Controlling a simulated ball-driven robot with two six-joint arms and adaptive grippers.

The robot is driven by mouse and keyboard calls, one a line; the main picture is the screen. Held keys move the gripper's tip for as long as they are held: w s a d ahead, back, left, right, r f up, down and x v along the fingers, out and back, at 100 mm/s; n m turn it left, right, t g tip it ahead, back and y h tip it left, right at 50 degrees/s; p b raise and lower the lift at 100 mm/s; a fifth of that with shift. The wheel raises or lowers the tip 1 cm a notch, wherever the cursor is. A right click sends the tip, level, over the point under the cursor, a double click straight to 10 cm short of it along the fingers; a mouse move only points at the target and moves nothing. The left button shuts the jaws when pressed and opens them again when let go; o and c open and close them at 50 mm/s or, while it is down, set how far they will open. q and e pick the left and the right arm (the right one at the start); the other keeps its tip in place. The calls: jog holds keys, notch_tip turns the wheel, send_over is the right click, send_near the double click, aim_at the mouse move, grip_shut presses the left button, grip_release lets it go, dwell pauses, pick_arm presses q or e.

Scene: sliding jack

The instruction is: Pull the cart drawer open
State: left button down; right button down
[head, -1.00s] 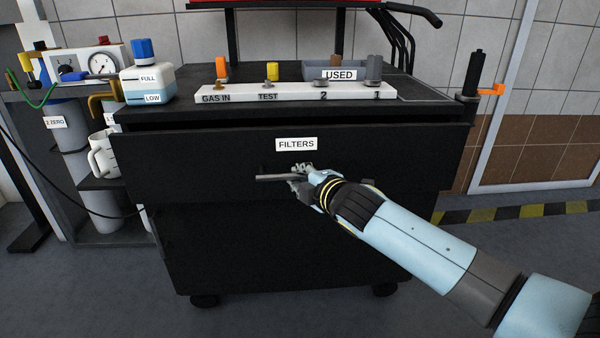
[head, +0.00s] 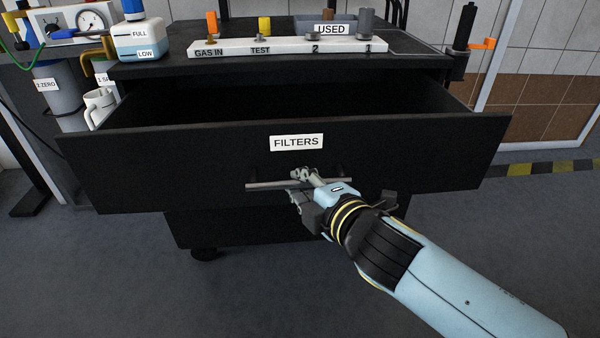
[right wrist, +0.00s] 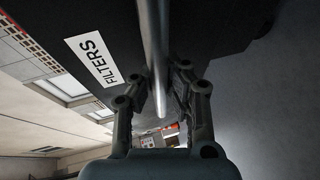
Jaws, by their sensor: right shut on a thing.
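The black cart drawer (head: 220,165), with a white FILTERS label (head: 296,142), stands well out from the cart in the head view. Its dark inside shows above the front panel, and I can make out nothing in it. A grey bar handle (head: 268,185) runs across the front below the label. My right gripper (head: 303,183) is shut on the handle. In the right wrist view the handle (right wrist: 153,50) passes between the fingers of the gripper (right wrist: 160,95), beside the FILTERS label (right wrist: 92,60). My left gripper is not in view.
On the cart top (head: 160,68) stand a white valve strip (head: 290,46) with several coloured knobs and a grey bin marked USED (head: 330,28).

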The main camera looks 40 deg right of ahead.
jog(key=shift+s+r, duration=0.1)
jog(key=c, duration=1.3)
grip_release()
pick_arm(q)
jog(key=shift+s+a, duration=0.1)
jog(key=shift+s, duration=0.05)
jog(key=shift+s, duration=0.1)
pick_arm(e)
jog(key=v, duration=1.2)
